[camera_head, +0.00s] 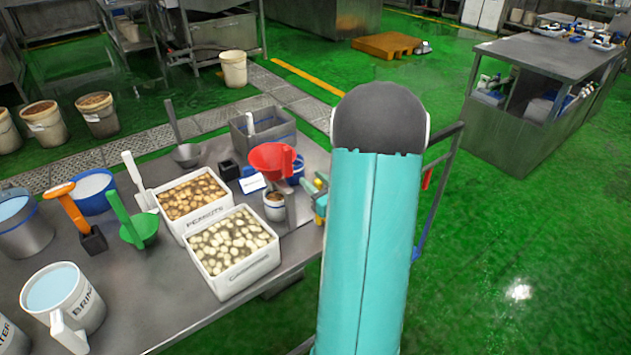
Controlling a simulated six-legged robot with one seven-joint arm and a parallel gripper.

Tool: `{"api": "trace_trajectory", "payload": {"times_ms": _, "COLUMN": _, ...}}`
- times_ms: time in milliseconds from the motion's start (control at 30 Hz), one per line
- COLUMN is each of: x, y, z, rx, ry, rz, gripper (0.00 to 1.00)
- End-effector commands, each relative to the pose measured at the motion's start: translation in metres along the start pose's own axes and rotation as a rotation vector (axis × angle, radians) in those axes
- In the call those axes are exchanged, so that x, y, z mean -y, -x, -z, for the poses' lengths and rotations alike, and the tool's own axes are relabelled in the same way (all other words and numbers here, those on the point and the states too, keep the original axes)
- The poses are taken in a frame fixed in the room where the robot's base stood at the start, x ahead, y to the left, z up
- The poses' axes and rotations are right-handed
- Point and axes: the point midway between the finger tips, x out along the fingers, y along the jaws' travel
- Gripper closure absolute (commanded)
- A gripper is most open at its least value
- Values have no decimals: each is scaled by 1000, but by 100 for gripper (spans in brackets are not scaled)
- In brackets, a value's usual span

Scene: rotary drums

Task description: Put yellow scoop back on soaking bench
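The steel bench (165,292), which I take to be the soaking bench, fills the lower left and holds tubs, jugs and scoops. A small yellow piece (321,206) with teal parts beside it shows at the bench's right edge, against my arm. It is partly hidden, and I cannot tell whether it is the yellow scoop. No other yellow scoop is clearly visible. My teal arm rises at the centre right and hides what is behind it. My gripper is not visible.
Two white tubs of pale pieces (233,250) stand mid-bench. Around them are a green scoop (138,228), a red scoop (272,158), an orange-handled tool (66,205) and a white jug (66,300). Green floor (530,260) is open at right, before a steel counter (520,115).

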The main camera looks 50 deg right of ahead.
Motion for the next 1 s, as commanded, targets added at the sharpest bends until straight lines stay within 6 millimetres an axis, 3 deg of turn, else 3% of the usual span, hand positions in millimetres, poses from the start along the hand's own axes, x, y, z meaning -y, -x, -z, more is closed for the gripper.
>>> {"api": "trace_trajectory", "payload": {"times_ms": 267, "x": 2, "y": 8, "z": -2, "rx": -2, "ry": 0, "rz": 1, "gripper": 64}}
{"api": "trace_trajectory", "payload": {"times_ms": 700, "x": 2, "y": 96, "z": -2, "rx": -1, "ry": -1, "rz": 4, "gripper": 64}}
{"api": "trace_trajectory", "payload": {"times_ms": 1000, "x": 1, "y": 120, "z": -2, "rx": 0, "ry": 0, "rz": 0, "gripper": 64}}
